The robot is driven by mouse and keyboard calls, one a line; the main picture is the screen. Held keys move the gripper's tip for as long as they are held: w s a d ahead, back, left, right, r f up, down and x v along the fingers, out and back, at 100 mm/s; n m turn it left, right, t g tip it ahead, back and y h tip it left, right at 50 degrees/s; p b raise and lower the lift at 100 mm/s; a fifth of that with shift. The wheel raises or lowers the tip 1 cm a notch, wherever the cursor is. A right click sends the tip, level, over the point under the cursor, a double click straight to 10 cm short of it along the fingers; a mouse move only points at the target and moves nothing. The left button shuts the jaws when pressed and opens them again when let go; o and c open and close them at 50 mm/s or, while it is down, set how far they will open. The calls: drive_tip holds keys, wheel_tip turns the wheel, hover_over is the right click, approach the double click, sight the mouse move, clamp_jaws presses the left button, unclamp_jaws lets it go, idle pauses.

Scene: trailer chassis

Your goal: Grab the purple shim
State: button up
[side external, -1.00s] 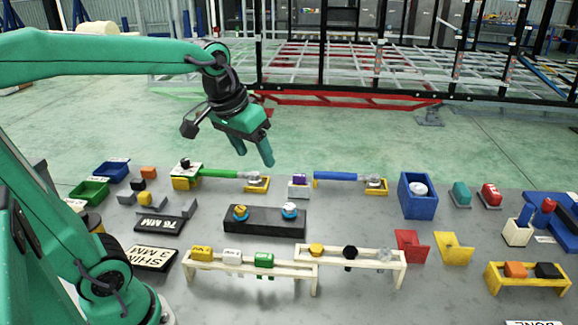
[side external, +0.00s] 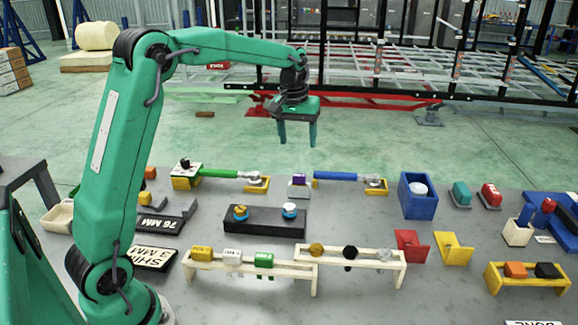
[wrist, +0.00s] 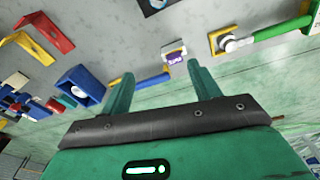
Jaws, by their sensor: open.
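The purple shim (side external: 299,179) is a small purple piece on a white and grey block (side external: 299,189) near the back of the table, between the green-handled and blue-handled tools. It also shows in the wrist view (wrist: 175,58), just beyond and between my fingertips. My gripper (side external: 298,144) hangs above the shim in the side view, fingers pointing down, apart and empty. In the wrist view my gripper (wrist: 158,70) has its two green fingers spread wide. Nothing hides the shim.
The green-handled tool (side external: 215,172) lies left of the shim and the blue-handled tool (side external: 336,176) right of it. A black block (side external: 263,224) with two knobs stands in front. A blue box (side external: 417,196) stands to the right. The air around my gripper is clear.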

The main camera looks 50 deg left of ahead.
drive_tip(key=n+g, duration=0.1)
drive_tip(key=n, duration=0.1)
hover_over(299, 175)
drive_tip(key=f, duration=0.8)
drive_tip(key=shift+s+d+f, duration=0.1)
drive_tip(key=shift+d+f, duration=0.2)
drive_tip(key=shift+d, duration=0.05)
drive_tip(key=shift+w+a+f, duration=0.25)
drive_tip(key=shift+a+f, duration=0.05)
drive_tip(key=shift+f, duration=0.25)
drive_tip(key=shift+f, duration=0.15)
drive_tip(key=shift+s+f, duration=0.1)
drive_tip(key=shift+f, duration=3.7)
drive_tip(key=c, duration=1.1)
